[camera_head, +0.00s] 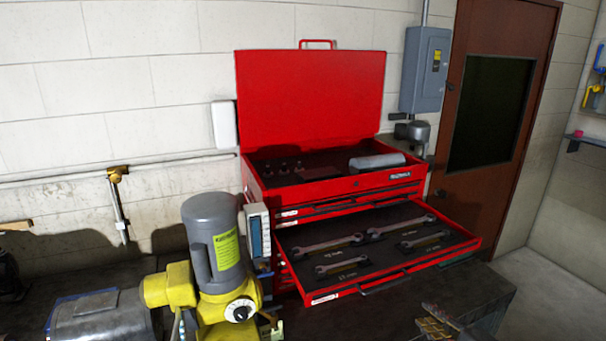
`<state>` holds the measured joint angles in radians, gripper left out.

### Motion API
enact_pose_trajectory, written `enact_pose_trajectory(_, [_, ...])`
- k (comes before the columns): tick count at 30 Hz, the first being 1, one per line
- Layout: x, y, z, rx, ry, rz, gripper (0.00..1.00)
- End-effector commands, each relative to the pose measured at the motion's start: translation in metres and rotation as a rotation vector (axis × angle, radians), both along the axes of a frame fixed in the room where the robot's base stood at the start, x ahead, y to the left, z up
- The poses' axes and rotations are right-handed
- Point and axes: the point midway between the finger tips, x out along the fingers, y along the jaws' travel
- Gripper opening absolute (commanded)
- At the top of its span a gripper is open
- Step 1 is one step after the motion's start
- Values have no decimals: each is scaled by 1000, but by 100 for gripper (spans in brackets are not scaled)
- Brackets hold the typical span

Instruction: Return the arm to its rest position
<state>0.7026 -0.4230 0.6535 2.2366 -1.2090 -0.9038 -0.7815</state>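My gripper and arm are not recognisable in this head view, so I cannot tell where the arm stands. A grey upright motor (213,243) with a yellow-green label sits on a yellow housing with a white dial at the lower left. A grey cylindrical body (100,316) lies to the left of the yellow housing, partly cut off by the bottom edge.
A red tool chest (345,187) stands against the wall with its lid raised. Its open drawer (478,241) juts forward, holding several wrenches. Small items (436,322) lie on the dark bench (480,292). A grey electrical box (425,70) and brown door (503,100) are behind.

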Motion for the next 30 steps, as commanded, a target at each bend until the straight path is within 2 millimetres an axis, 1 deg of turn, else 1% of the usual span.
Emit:
enact_pose_trajectory(1, [-3,-18,-14,36,55,-89,23])
enact_pose_trajectory(2, [-6,-32,-22,62,91,-156,23])
enact_pose_trajectory(3, [-11,-50,-31,101,135,-252,23])
enact_pose_trajectory(5, [-23,-77,-40,158,191,-399,23])
enact_pose_trajectory(6, [-33,-94,-44,197,222,-497,23])
enact_pose_trajectory(7, [-40,-103,-47,228,245,-567,23])
enact_pose_trajectory(9, [-59,-120,-51,305,288,-724,23])
enact_pose_trajectory(11, [-76,-128,-52,374,321,-850,23])
enact_pose_trajectory(12, [-89,-130,-53,424,343,-932,23])
enact_pose_trajectory(14, [-106,-127,-53,499,372,-1045,23])
enact_pose_trajectory(15, [-118,-122,-52,554,392,-1114,23])
enact_pose_trajectory(17, [-134,-109,-50,637,423,-1210,23])
enact_pose_trajectory(18, [-145,-98,-49,693,447,-1267,23])
enact_pose_trajectory(20, [-160,-76,-47,780,486,-1339,23])
enact_pose_trajectory(23, [-182,-30,-40,911,562,-1419,23])
enact_pose_trajectory(24, [-190,-9,-36,960,597,-1435,23])
enact_pose_trajectory(25, [-195,7,-33,992,623,-1439,23])
enact_pose_trajectory(27, [-205,40,-24,1050,678,-1426,23])
enact_pose_trajectory(30, [-212,81,-9,1098,732,-1358,23])
